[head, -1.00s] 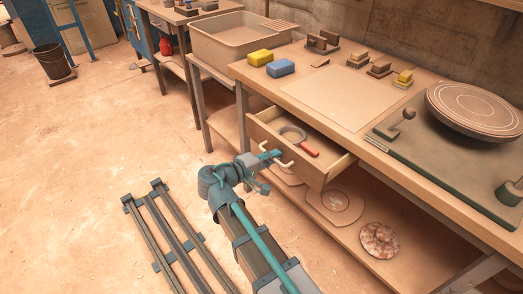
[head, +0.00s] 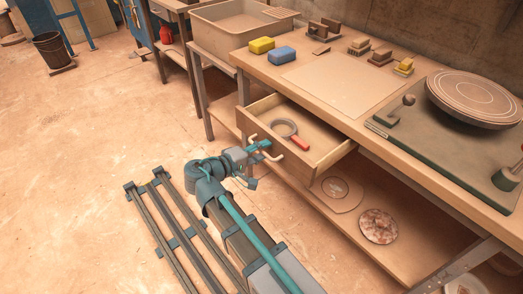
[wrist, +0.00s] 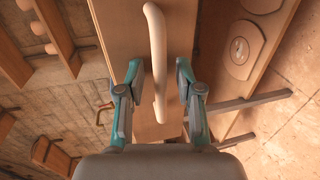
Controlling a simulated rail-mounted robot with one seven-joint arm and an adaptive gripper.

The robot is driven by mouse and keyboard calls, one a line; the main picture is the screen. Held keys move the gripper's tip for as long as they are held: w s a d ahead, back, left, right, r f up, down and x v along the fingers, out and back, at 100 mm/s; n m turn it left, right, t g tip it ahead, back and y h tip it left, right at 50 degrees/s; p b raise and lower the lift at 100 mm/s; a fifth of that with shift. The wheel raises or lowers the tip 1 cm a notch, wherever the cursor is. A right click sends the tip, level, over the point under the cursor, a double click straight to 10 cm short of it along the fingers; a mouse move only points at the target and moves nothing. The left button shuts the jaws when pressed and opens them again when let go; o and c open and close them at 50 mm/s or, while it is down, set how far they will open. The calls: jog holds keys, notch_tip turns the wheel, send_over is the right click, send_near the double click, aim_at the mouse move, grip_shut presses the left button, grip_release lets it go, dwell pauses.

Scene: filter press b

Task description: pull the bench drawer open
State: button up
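The bench drawer (head: 297,160) stands well out from under the workbench (head: 352,108), its inside showing in the head view. Its pale bar handle (head: 274,155) is on the front face. My gripper (head: 259,147) is at this handle. In the wrist view the handle (wrist: 157,62) runs between the two fingers of my gripper (wrist: 160,80). The fingers are apart, with a visible gap on each side of the bar. The drawer front (wrist: 118,30) lies behind the handle.
A ring-shaped tool with a red handle (head: 299,142) lies in the drawer. Round discs (head: 378,226) lie on the lower shelf. A potter's wheel (head: 475,98), yellow and blue blocks (head: 281,54) and a basin (head: 225,32) stand above.

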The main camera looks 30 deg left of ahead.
jog(key=v, duration=1.2)
jog(key=shift+a, duration=0.1)
dwell(0.4)
